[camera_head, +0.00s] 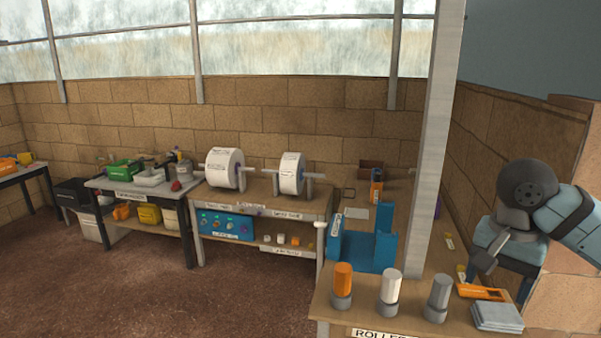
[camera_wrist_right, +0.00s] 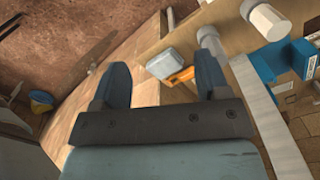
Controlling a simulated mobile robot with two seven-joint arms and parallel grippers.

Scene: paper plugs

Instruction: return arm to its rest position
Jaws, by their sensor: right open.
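My right arm comes in from the right edge in the head view, above the right end of the roller table. My right gripper (camera_head: 498,276) points down there, near an orange tool (camera_head: 481,292) and a stack of grey sheets (camera_head: 497,316). In the right wrist view, my right gripper (camera_wrist_right: 162,72) has its two dark fingers well apart, with nothing held between them. The grey stack (camera_wrist_right: 165,62) and the orange tool (camera_wrist_right: 180,76) show beyond the fingers. My left arm and gripper are not in view.
A pale post (camera_head: 436,150) rises left of my right arm. The roller table (camera_head: 363,313) carries orange, white and grey cylinders and a blue holder (camera_head: 365,250). A brick wall (camera_head: 515,125) stands behind the arm. Benches with paper rolls (camera_head: 225,168) stand further left; the floor before them is clear.

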